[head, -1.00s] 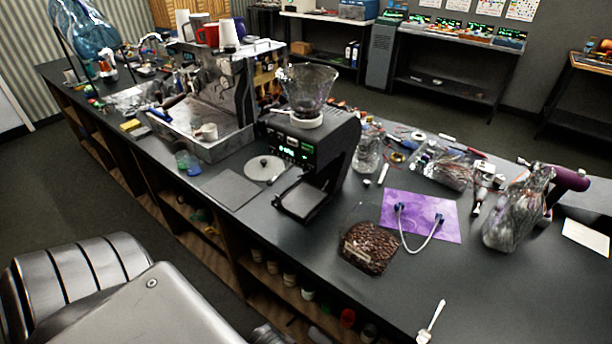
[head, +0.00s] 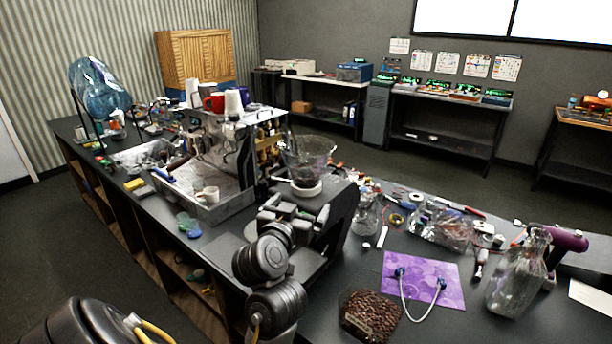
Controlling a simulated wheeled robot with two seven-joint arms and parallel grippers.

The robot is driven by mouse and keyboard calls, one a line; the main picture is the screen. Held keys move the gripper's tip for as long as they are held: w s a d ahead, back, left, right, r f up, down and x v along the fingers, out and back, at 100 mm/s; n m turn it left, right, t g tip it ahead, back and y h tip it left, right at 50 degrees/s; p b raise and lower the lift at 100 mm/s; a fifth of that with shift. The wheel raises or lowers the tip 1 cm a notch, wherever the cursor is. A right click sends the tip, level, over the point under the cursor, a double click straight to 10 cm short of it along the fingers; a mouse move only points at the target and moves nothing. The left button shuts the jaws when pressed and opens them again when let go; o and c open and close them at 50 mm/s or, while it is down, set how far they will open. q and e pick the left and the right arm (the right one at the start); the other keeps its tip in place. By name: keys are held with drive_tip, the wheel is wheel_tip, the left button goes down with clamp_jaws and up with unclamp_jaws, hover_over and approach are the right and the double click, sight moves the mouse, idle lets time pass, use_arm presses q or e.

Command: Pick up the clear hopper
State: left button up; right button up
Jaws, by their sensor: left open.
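The clear hopper (head: 308,154) is a see-through funnel with a white collar. It stands upright on top of the black grinder (head: 342,210), near the middle of the head view. My left gripper (head: 298,207) is open, in front of the grinder and just below the hopper's collar. I see no contact between the gripper and the hopper. My left arm and gripper hide much of the grinder's front and its tray. My right gripper is not in view.
An espresso machine (head: 213,150) with cups on top stands left of the grinder. A glass jar (head: 366,213) is close on the right. A bag of coffee beans (head: 370,315), a purple sheet (head: 440,278) and a glass jug (head: 517,275) lie or stand farther right on the crowded counter.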

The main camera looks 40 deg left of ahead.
sight(301, 180)
use_arm(q)
drive_tip(key=shift+n+y, duration=0.6)
drive_tip(key=shift+y, duration=0.2)
drive_tip(key=w+a+b, duration=0.1)
drive_tip(key=w+a+r+b, duration=0.1)
drive_tip(key=w, duration=0.1)
drive_tip(key=w+a+r+b, duration=0.1)
drive_tip(key=shift+w+a+r+b, duration=0.25)
drive_tip(key=shift+a+b, duration=0.1)
drive_tip(key=shift+w+a, duration=0.2)
drive_tip(key=shift+w, duration=0.15)
drive_tip(key=shift+r, duration=0.2)
drive_tip(key=shift+w+a+f+b, duration=0.1)
drive_tip(key=shift+w+a+b, duration=0.05)
drive_tip(key=shift+b, duration=0.3)
drive_tip(key=b+x, duration=0.1)
drive_tip(key=x, duration=0.1)
drive_tip(key=b+x, duration=0.2)
drive_tip(key=shift+w+a+f, duration=0.15)
drive_tip(key=shift+w+f, duration=0.05)
drive_tip(key=shift+w, duration=0.05)
drive_tip(key=shift+w+r, duration=0.1)
drive_tip(key=shift+w, duration=0.05)
drive_tip(key=shift+r, duration=0.2)
drive_tip(key=shift+c, duration=0.4)
